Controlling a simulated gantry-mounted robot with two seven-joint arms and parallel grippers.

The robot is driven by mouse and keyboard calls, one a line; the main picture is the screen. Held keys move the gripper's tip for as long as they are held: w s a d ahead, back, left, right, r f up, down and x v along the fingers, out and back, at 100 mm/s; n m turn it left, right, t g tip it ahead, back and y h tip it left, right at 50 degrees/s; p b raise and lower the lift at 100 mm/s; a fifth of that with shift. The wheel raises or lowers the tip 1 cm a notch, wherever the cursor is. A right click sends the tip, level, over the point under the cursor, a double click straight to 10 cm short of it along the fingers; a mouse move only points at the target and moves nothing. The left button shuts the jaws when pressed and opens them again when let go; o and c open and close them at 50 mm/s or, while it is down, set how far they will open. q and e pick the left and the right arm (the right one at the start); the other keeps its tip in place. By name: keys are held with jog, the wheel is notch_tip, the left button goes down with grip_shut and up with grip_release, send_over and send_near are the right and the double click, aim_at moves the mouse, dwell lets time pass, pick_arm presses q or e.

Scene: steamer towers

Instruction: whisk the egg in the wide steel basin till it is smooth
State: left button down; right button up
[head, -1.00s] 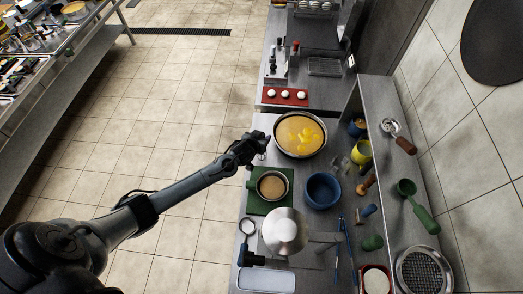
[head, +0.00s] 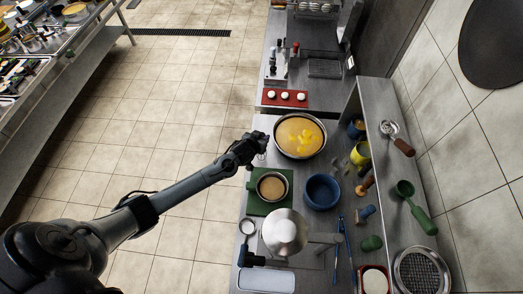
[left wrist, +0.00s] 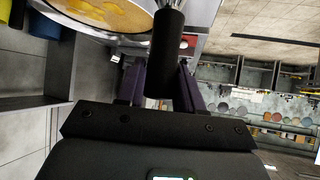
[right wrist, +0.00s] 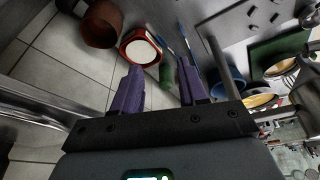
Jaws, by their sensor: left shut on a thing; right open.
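The wide steel basin (head: 274,137) stands on the steel counter in the head view, holding orange egg (head: 290,138) with brighter yellow streaks and patches in it. Part of the egg (left wrist: 110,12) also shows in the left wrist view. My left gripper (head: 259,150) is beside the basin's lower left edge in the head view. It is shut on the dark handle of a whisk (left wrist: 166,55); the wires show only partly at the top of the left wrist view. My right gripper (right wrist: 160,78) is open and empty in its wrist view, and outside the head view.
A small pan (head: 287,178) on a green board (head: 254,205) and a blue bowl (head: 322,191) stand close below the basin. A red tray with white pieces (head: 287,104) lies above it. A raised shelf (head: 385,105) runs along the right.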

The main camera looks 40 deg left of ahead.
pick_arm(q)
jog(key=shift+r+p, duration=2.45)
jog(key=shift+r, duration=0.1)
pick_arm(e)
jog(key=shift+r, duration=2.55)
